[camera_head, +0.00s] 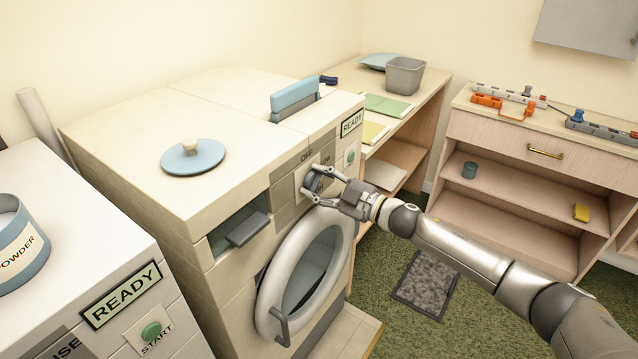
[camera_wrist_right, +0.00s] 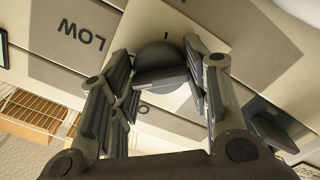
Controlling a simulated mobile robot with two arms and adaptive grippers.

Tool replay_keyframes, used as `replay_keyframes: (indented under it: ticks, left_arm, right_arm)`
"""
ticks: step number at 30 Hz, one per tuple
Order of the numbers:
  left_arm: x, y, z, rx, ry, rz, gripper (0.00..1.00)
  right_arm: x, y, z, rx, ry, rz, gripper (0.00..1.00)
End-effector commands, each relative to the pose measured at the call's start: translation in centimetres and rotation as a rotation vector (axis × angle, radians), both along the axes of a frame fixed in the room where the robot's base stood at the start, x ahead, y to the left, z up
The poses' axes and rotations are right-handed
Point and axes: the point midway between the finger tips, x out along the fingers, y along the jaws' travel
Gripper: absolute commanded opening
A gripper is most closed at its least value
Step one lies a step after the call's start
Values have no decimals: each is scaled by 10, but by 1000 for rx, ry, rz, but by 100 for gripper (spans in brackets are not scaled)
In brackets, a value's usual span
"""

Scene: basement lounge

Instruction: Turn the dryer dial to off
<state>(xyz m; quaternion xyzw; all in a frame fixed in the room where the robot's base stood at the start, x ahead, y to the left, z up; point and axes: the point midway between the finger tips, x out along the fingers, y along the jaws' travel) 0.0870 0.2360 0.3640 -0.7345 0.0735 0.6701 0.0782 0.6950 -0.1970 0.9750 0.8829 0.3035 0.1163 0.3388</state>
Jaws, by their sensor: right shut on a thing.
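The dryer (camera_head: 235,210) stands in the middle of the head view, with its round door below the control panel. The dark grey dial (camera_wrist_right: 158,58) sits on a pale plate on this panel, with a raised bar across its face. My right gripper (camera_head: 312,186) reaches in from the right and is shut on the dial, one finger on each side. In the right wrist view the gripper (camera_wrist_right: 160,85) has the dial between its fingers. A "LOW" label (camera_wrist_right: 80,33) shows upside down beside the plate. In the head view the fingers partly cover the dial. My left gripper is not in view.
A washer (camera_head: 95,265) with a "READY" display and green start button stands at the left front. A blue lid (camera_head: 192,158) lies on the dryer top. A wooden table (camera_head: 428,97) stands behind, and a shelf unit (camera_head: 510,150) at the right. Green carpet lies below.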

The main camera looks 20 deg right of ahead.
Motion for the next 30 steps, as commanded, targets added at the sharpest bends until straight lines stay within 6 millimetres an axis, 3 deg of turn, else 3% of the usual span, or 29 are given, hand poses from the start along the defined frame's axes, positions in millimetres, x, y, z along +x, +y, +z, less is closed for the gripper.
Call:
replay_keyframes:
  ticks: [18, 30]
  left_arm:
    - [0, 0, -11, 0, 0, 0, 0]
    - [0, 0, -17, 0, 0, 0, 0]
  right_arm:
    - [0, 1, -1, -449, -352, 2, 20]
    - [0, 1, -1, -630, -492, 2, 20]
